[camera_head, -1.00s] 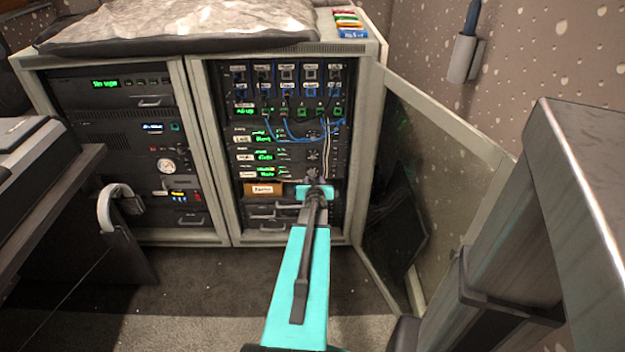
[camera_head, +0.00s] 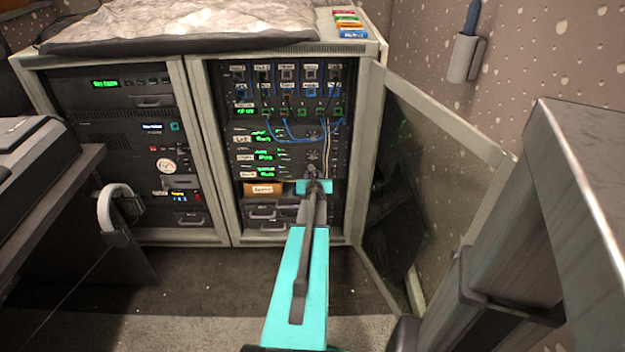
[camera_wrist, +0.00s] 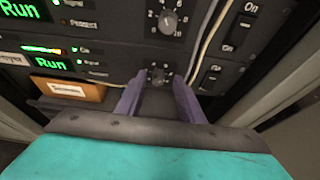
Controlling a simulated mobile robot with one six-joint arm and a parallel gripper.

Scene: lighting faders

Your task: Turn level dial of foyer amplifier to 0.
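The rack holds stacked black amplifiers with green displays. The lowest one (camera_head: 264,175) has a side label, cut off in the wrist view, that seems to end in "yer"; its display (camera_wrist: 52,64) reads "Run". Its small dark level dial (camera_wrist: 159,74) lies between my fingertips in the wrist view; its pointer is too small to read. The dial above it (camera_wrist: 169,22) is clear of the fingers. My gripper (camera_wrist: 160,80) has its two purple fingers apart, with slight gaps beside the dial. In the head view my gripper (camera_head: 313,172) is at the rack front, hiding that dial.
White cables (camera_wrist: 206,38) hang just right of the dials, beside On switches (camera_wrist: 211,80). An orange-brown labelled box (camera_wrist: 68,88) sits below left. The open glass door (camera_head: 430,180) stands to the right. Blue patch cables (camera_head: 290,133) loop above.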

